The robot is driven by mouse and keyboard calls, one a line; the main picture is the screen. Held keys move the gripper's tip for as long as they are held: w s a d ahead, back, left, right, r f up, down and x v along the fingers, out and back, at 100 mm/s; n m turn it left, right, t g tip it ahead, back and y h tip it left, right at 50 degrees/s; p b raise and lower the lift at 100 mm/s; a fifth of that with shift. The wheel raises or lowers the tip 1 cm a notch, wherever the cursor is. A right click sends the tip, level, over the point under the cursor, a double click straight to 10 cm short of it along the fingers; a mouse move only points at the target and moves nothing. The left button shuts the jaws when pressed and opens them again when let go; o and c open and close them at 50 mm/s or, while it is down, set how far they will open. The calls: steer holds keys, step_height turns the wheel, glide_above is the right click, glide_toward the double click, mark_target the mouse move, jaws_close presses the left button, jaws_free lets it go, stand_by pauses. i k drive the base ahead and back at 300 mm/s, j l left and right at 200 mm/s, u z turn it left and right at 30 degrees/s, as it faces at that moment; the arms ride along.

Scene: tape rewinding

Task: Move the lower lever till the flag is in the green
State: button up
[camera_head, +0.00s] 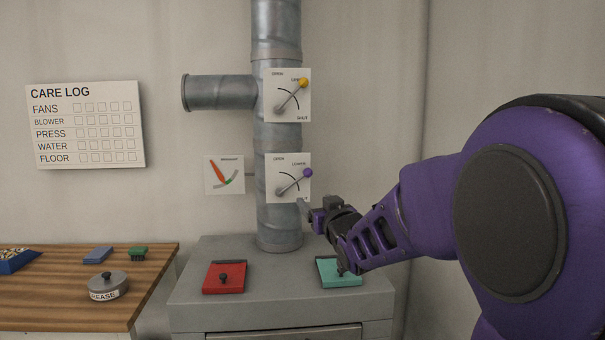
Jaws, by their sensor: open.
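The lower lever (295,182) has a purple knob and sits on a white plate marked OPEN and LOWER on the vertical duct. It slants up to the right, its knob at the plate's right edge. The flag (216,171) is an orange-red pointer on a small gauge plate (211,188) left of the duct. My gripper (302,204) is open and appears empty, just below the purple knob in the picture. Its fingertips are small, and their depth from the knob is unclear.
An upper lever (292,93) with a yellow knob is on the same duct (277,139). Below, a grey cabinet top (251,258) holds a red block (224,279) and a teal block (338,274). A wooden bench (40,300) with a tin is at left.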

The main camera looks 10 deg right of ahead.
mark_target(308, 173)
steer(key=i+l, duration=0.2)
steer(key=i, duration=0.3)
steer(key=i+j, duration=0.1)
steer(key=i, duration=0.2)
steer(key=i+j, duration=0.15)
steer(key=i, duration=0.1)
